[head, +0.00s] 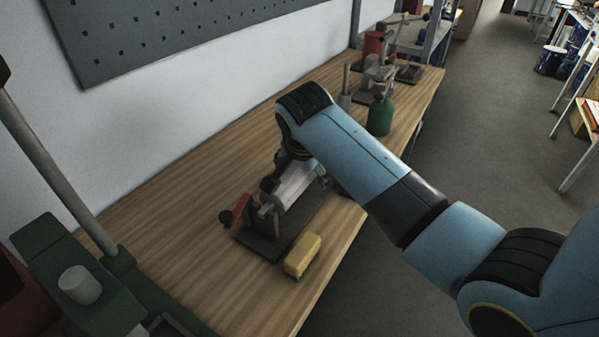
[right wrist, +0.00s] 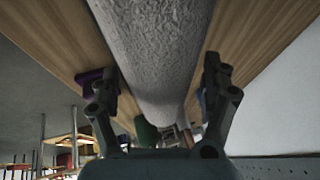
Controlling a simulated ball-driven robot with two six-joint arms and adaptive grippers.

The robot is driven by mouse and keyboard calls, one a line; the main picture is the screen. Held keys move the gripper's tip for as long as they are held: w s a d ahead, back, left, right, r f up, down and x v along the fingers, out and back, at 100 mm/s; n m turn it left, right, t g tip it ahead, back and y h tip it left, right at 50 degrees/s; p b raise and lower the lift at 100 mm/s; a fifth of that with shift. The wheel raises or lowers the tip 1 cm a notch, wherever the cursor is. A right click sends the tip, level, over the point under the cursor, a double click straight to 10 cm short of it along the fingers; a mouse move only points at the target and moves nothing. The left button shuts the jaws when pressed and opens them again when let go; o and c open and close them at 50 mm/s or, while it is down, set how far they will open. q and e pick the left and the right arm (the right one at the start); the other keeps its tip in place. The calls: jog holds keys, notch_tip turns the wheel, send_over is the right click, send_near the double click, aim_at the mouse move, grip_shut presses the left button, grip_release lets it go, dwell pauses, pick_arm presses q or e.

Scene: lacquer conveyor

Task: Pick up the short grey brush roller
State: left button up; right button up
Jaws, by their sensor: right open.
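The short grey brush roller (head: 293,188) lies on a dark stand on the wooden bench, partly covered by my right gripper in the head view. In the right wrist view the roller (right wrist: 155,45) is a pale grey, rough cylinder running between the two fingers. My right gripper (right wrist: 160,82) is open, with one finger on each side of the roller. In the head view the right gripper (head: 296,177) is over the roller's far part, partly hidden by my wrist. I cannot tell whether the fingers touch it. My left gripper is not in view.
The dark stand (head: 262,246) has a red crank handle (head: 240,208) on its left. A yellow block (head: 302,256) sits beside it near the bench edge. A green bottle (head: 380,116) stands farther back. The wooden bench (head: 165,220) is clear to the left.

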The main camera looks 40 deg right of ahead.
jog(key=shift+r, duration=0.1)
jog(key=c, duration=1.6)
